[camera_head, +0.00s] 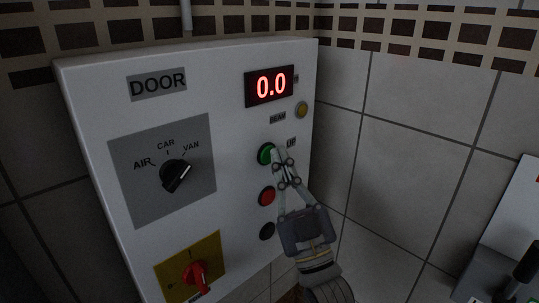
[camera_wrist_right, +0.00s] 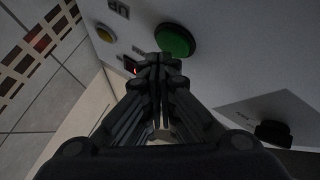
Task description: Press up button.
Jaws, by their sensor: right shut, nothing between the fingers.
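The green up button (camera_head: 266,154) sits on the right part of a white control panel (camera_head: 90,110), with a small "UP" label (camera_head: 291,142) beside it. My right gripper (camera_head: 276,153) is shut and empty, its fingertips at the right edge of the green button in the head view. In the right wrist view the green button (camera_wrist_right: 175,40) shows just beyond and right of the shut fingertips (camera_wrist_right: 157,60). I cannot tell whether the fingertips touch it. The left gripper is not in view.
A red button (camera_head: 267,196) and a dark button (camera_head: 267,231) sit below, and a yellow button (camera_head: 301,110) above. The display (camera_head: 270,86) reads 0.0. A selector knob (camera_head: 176,175) and a red rotary switch (camera_head: 196,276) are at left. Tiled walls surround the panel.

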